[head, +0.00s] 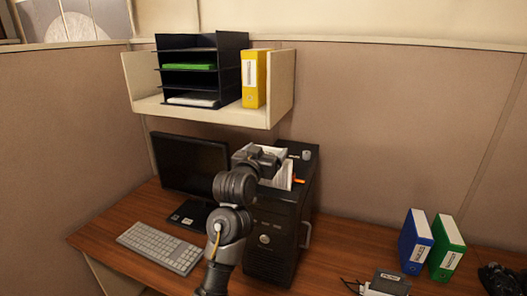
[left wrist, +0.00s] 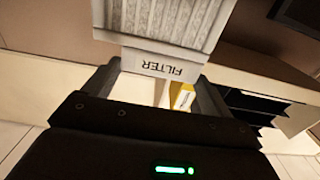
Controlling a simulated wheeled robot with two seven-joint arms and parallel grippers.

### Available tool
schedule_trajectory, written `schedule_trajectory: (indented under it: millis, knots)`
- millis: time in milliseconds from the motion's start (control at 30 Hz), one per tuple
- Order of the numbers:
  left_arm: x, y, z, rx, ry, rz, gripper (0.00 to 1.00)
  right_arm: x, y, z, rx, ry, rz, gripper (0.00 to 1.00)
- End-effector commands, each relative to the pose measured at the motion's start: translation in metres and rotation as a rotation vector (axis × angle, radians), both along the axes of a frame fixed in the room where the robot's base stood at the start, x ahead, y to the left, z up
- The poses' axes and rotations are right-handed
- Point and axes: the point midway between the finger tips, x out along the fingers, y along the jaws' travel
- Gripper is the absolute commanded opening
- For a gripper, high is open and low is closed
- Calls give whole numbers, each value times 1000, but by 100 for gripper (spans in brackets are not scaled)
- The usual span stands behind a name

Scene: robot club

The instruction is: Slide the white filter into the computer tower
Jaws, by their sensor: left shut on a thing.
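The black computer tower (head: 280,232) stands upright on the desk, right of the monitor. My left gripper (head: 268,161) is over the upper part of the tower and shut on the white filter (head: 285,172). In the left wrist view, the filter (left wrist: 175,64) sits between the two fingers of the gripper (left wrist: 160,88). Its end face carries the word FILTER, upside down there, and its pleated side shows above. My gripper and arm hide part of the filter and tower in the head view. I cannot tell whether the filter touches the tower. My right gripper is not in view.
A wall shelf (head: 285,85) with a black tray rack (head: 200,70) and a yellow binder (head: 254,78) hangs behind. The monitor (head: 188,165) and keyboard (head: 160,247) are left. Blue (head: 415,241) and green (head: 447,248) binders stand right. Desk between tower and binders is mostly clear.

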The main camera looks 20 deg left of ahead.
Motion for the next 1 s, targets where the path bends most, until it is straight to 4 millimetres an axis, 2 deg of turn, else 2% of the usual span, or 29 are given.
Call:
schedule_trajectory:
  millis: [700, 1000]
  knots:
    - [0, 0, -16, 1, 0, 0, 50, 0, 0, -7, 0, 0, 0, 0]
    - [0, 0, -16, 0, -1, 0, 50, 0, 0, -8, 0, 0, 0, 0]
